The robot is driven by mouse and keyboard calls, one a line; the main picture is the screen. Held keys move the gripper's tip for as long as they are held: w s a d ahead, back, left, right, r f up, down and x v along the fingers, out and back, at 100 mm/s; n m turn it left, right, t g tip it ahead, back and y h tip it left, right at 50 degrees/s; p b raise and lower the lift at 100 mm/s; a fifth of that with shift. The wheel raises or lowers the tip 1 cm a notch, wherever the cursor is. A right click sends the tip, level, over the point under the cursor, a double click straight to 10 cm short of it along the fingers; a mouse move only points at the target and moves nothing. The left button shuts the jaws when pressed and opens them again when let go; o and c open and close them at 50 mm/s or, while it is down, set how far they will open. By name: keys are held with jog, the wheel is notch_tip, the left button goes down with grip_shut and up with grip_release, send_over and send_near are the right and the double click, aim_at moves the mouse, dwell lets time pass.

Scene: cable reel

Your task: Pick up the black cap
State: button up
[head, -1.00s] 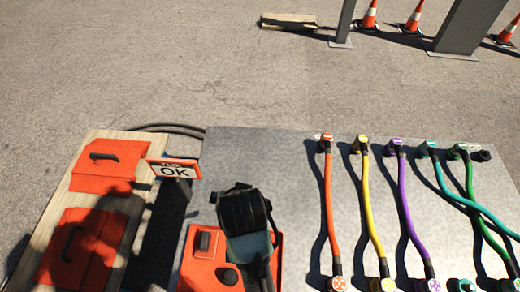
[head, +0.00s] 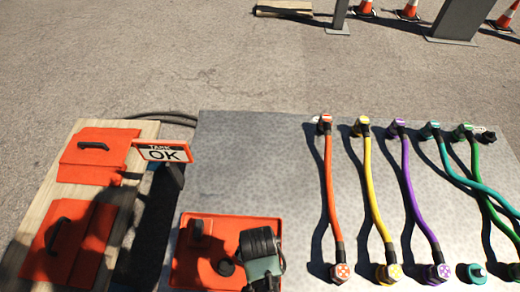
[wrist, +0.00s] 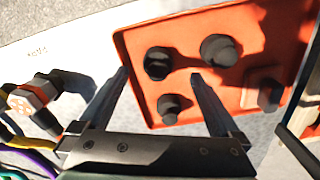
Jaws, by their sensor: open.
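Several black caps sit in the red tray (wrist: 140,98) in the wrist view: one (wrist: 157,63) lies between my fingertips in the picture, one (wrist: 218,50) is farther right, and one (wrist: 170,107) is nearer. My gripper (wrist: 160,75) is open and empty, its two fingers reaching over the tray. Whether they touch anything is unclear. In the head view the tray (head: 208,283) is at the lower middle, with a round black cap (head: 226,267) inside; my arm covers its right part. Another black piece (head: 487,136) lies at the table's far right.
A metal table (head: 270,180) carries orange, yellow (head: 374,200), purple, teal and green cables at right. Red boxes (head: 92,155) lie on a wooden board at far left. The table's middle is clear.

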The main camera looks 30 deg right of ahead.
notch_tip(320, 180, down, 4)
jog(key=shift+s+f+b, duration=0.15)
jog(key=shift+f+b, duration=0.05)
jog(key=shift+b, duration=0.55)
jog(key=shift+c, duration=0.2)
grip_shut()
